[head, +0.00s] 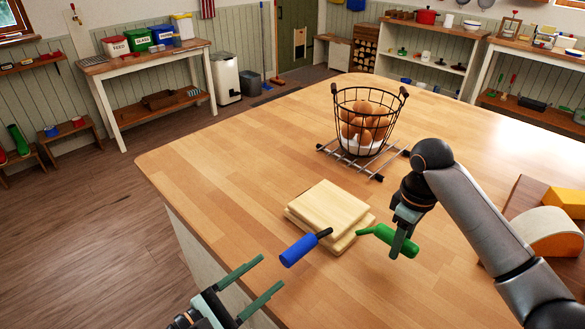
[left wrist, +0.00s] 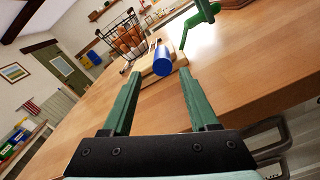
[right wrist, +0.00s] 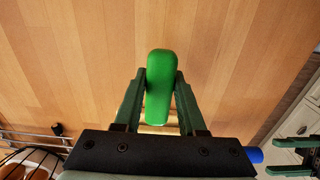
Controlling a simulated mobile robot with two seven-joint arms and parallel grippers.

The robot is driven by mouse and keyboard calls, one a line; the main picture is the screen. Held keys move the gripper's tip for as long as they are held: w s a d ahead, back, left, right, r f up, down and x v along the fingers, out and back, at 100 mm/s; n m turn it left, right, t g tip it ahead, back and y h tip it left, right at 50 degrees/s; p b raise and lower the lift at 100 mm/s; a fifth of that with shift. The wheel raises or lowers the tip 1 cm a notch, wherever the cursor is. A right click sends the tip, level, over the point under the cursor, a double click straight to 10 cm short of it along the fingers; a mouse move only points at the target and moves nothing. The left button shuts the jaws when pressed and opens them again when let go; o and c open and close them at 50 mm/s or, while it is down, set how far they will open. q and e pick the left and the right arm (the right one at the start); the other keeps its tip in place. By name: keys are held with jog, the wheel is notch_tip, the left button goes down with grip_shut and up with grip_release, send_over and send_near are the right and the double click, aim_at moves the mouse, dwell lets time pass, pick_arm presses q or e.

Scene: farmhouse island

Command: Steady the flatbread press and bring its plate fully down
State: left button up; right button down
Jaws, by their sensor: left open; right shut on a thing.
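The flatbread press (head: 328,207) is a pale square wooden plate over a wooden base, on the island top. A blue handle (head: 299,250) on a dark stem sticks out toward the near left. A green handle (head: 377,232) sticks out at its right. My right gripper (head: 403,240) is shut on the green handle, which shows between its fingers in the right wrist view (right wrist: 160,85). My left gripper (head: 268,274) is open and empty, off the near edge. The blue handle (left wrist: 163,60) shows just beyond its fingertips in the left wrist view. The gap between plate and base is unclear.
A wire basket of brown eggs (head: 367,120) stands on a metal rack (head: 332,152) behind the press. The island top (head: 220,165) is clear left of the press.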

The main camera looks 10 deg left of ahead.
jog(key=shift+s+f, duration=0.15)
jog(key=shift+f, duration=0.1)
jog(key=c, duration=0.9)
grip_release()
jog(key=o, duration=0.5)
jog(key=shift+r, duration=0.15)
jog(key=shift+w+r, duration=0.15)
jog(key=shift+w, duration=0.05)
notch_tip(320, 180, up, 12)
jog(key=shift+r, duration=0.15)
dwell(0.4)
jog(key=shift+r, duration=0.15)
notch_tip(320, 180, up, 12)
dwell(0.8)
